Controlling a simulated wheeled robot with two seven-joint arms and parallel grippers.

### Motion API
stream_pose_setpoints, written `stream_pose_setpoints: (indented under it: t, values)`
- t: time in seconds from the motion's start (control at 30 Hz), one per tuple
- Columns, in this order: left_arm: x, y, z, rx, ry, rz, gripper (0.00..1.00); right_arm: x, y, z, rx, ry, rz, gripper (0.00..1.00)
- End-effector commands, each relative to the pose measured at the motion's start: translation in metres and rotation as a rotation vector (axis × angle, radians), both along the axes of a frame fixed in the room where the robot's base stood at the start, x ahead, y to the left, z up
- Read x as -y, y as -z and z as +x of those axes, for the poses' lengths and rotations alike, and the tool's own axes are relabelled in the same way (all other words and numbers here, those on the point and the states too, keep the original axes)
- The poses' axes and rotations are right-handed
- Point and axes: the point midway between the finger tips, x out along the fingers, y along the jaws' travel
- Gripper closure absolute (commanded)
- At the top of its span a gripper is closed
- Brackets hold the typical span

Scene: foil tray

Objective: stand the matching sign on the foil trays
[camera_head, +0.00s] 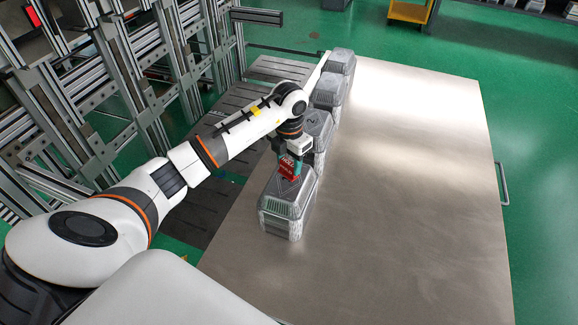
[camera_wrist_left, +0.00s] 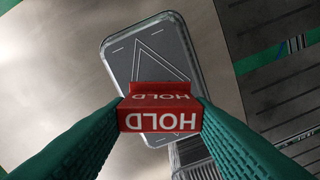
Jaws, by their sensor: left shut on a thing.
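My left gripper (camera_head: 291,157) is shut on a red sign (camera_head: 287,169) with white HOLD lettering. The sign also shows in the left wrist view (camera_wrist_left: 160,116), upside down between the two green fingers. It is over the nearest foil tray stack (camera_head: 286,204), towards its far end. I cannot tell whether it touches the lid. In the left wrist view that lid (camera_wrist_left: 122,66) is grey with a triangle outline, partly hidden by the sign. More foil tray stacks stand behind it in a row: a second (camera_head: 318,125), a third (camera_head: 327,91) and a fourth (camera_head: 342,62). My right gripper is out of view.
The stacks stand along the left edge of a bare metal table (camera_head: 410,190). The table is clear to their right. Dark slatted panels (camera_head: 225,115) and a metal frame (camera_head: 150,85) lie to the left. A yellow cart (camera_head: 408,12) stands at the back.

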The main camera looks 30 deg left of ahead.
Motion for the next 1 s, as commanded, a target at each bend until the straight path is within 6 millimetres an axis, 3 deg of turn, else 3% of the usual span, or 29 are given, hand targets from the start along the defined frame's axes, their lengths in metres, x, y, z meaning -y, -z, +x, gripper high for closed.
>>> stream_pose_setpoints:
  t: [0.13,0.5,0.53,0.63,1.0]
  values:
    - [0.000,0.021,-0.001,-0.003,-0.001,0.000,0.75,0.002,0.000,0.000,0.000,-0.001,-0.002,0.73]
    - [0.000,0.026,0.000,0.000,0.000,0.001,0.75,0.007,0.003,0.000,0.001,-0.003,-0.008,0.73]
    - [0.000,0.025,0.000,0.000,0.000,0.001,0.48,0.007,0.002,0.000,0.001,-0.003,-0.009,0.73]
    - [0.000,0.025,0.000,0.000,0.000,0.001,0.32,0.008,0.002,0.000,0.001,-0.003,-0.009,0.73]
    - [0.000,0.019,0.000,0.001,0.001,0.001,0.32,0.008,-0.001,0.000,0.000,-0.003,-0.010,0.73]
